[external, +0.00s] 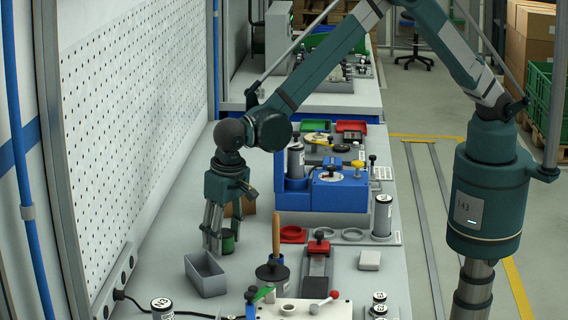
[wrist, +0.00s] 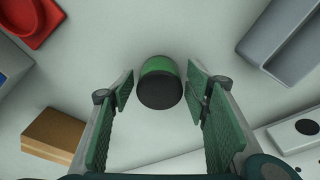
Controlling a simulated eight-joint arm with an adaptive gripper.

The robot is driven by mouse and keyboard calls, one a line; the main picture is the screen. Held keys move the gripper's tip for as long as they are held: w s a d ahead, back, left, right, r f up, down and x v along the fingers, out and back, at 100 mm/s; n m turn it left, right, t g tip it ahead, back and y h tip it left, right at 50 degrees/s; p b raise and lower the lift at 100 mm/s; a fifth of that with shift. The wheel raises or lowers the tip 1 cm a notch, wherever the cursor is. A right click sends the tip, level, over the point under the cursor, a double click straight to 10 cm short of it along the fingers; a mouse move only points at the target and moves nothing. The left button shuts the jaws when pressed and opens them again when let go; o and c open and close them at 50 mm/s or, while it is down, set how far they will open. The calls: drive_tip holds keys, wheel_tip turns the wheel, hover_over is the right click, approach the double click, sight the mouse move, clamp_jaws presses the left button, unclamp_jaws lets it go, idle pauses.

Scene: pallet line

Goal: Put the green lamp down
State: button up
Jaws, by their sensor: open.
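The green lamp (wrist: 160,66), a short cylinder with a green band and a dark end, shows in the wrist view between the fingertips of my gripper (wrist: 160,90). There is a gap on each side of it. In the external view the lamp (external: 229,241) is on the grey bench, just beside the fingers of my gripper (external: 216,242), which reaches straight down. My gripper is open and not holding the lamp. In the external view the fingers partly hide the lamp.
A grey open bin (external: 206,274) stands in front of the lamp. A brown block (wrist: 54,137) lies behind it. A red tray (external: 292,234) and a blue machine (external: 322,192) are to the right. The perforated wall panel (external: 130,110) rises on the left.

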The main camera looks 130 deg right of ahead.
sight(229, 233)
drive_tip(key=r, duration=0.4)
drive_tip(key=a+r, duration=0.1)
drive_tip(key=r, duration=0.6)
drive_tip(key=shift+s+a+r, duration=0.15)
drive_tip(key=shift+a+r, duration=0.05)
drive_tip(key=shift+r, duration=0.1)
drive_tip(key=s+a+r+n+t, duration=0.2)
drive_tip(key=s+a+r+n, duration=0.3)
drive_tip(key=s+r, duration=0.65)
drive_tip(key=s+a+r+n+t, duration=0.1)
drive_tip(key=s+a+r+n, duration=0.2)
drive_tip(key=s+a+r, duration=0.6)
drive_tip(key=s+a+f+n+t, duration=0.1)
drive_tip(key=s+a+n+t, duration=0.1)
drive_tip(key=s, duration=1.4)
drive_tip(key=s+a+f+n+t+y, duration=0.1)
drive_tip(key=s+a+n, duration=0.3)
drive_tip(key=s, duration=1.2)
drive_tip(key=shift+a+f+n+t, duration=0.2)
drive_tip(key=shift+n+t, duration=0.3)
drive_tip(key=shift+n, duration=0.4)
